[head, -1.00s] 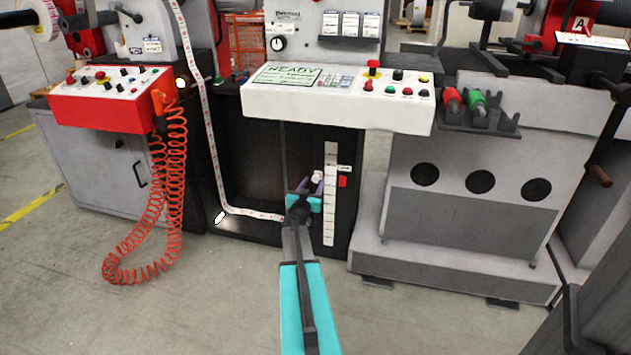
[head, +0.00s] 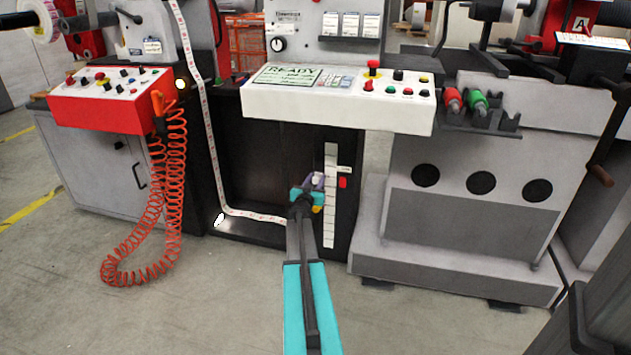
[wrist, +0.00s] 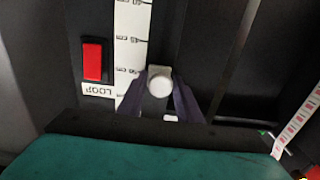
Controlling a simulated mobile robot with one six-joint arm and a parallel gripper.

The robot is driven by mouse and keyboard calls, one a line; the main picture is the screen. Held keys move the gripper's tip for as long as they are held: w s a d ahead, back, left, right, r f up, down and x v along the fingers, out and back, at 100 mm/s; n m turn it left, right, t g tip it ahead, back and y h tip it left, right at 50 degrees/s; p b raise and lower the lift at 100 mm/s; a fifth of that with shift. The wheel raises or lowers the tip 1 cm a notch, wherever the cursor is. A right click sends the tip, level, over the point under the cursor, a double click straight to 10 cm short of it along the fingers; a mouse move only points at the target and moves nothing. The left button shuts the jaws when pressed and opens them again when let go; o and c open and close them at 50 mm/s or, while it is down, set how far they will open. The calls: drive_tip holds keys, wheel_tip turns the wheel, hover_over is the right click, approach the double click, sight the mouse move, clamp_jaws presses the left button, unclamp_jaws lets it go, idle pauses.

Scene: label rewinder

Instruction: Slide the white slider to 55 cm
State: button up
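The scale's numbers are too blurred and turned to read surely. My gripper (wrist: 160,90) has its two purple fingers on either side of the knob, seemingly touching it. In the head view my gripper (head: 314,183) is in front of the dark panel, just left of the scale strip (head: 330,225). The slider (head: 317,179) shows small between the fingers, at about the height of the red switch.
A red switch (wrist: 92,62) with a LOOP label (wrist: 98,90) sits beside the scale. A white control panel (head: 340,98) overhangs above my arm. A printed label web (head: 250,215) hangs to the left. A coiled orange hose (head: 150,230) hangs farther left.

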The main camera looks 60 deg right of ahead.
sight(318, 164)
clamp_jaws()
drive_tip(key=shift+r, duration=0.15)
drive_tip(key=r+p, duration=0.2)
drive_tip(key=p, duration=0.1)
drive_tip(key=r+p, duration=0.3)
drive_tip(key=p, duration=0.1)
drive_tip(key=shift+w+a, duration=0.1)
drive_tip(key=shift+w, duration=0.1)
drive_tip(key=shift+f, duration=0.1)
drive_tip(key=shift+o, duration=1.9)
unclamp_jaws()
drive_tip(key=shift+o, duration=0.2)
drive_tip(key=shift+s, duration=0.15)
